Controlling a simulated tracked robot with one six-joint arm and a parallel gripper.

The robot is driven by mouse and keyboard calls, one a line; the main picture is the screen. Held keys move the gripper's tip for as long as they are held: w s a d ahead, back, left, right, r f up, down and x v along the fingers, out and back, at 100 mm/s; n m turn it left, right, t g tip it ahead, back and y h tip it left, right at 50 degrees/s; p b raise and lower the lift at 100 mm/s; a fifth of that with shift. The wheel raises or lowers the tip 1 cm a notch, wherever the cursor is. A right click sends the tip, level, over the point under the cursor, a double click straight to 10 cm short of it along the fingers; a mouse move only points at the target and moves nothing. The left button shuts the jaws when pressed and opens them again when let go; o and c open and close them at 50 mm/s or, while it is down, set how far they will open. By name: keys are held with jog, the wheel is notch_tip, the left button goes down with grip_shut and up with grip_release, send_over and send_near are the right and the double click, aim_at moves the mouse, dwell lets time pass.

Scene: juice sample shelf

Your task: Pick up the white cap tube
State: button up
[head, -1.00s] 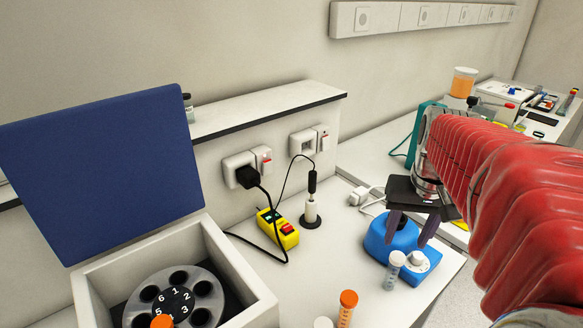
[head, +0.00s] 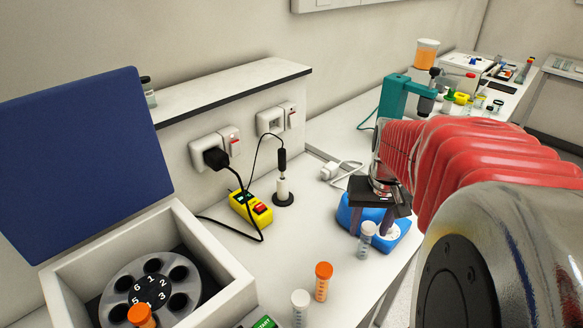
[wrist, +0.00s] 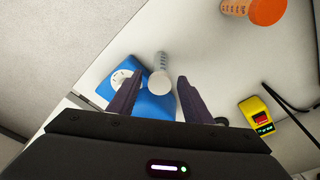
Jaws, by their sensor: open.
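One white cap tube (head: 365,241) stands upright on the bench in front of the blue mixer (head: 398,240). In the wrist view its white cap (wrist: 159,83) shows between my two fingers, with the clear body (wrist: 161,60) beyond. My gripper (head: 371,226) is open, pointing down near this tube; in the wrist view its dark fingers (wrist: 155,88) are apart on either side of the cap, with gaps. I cannot tell whether the fingertips reach down past the cap. A second white cap tube (head: 300,307) stands at the front, left of an orange cap tube (head: 322,282).
An open centrifuge (head: 222,262) with a raised blue lid (head: 80,160) stands at the left. A yellow switch box (head: 250,208) and black cables lie behind the tubes. A teal press (head: 396,95) stands further back. The bench's right edge is close to the mixer.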

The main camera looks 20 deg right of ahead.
notch_tip(320, 180, down, 2)
jog(key=shift+w+f, duration=0.1)
jog(key=shift+w, duration=0.05)
dwell(0.5)
jog(key=c, duration=1.1)
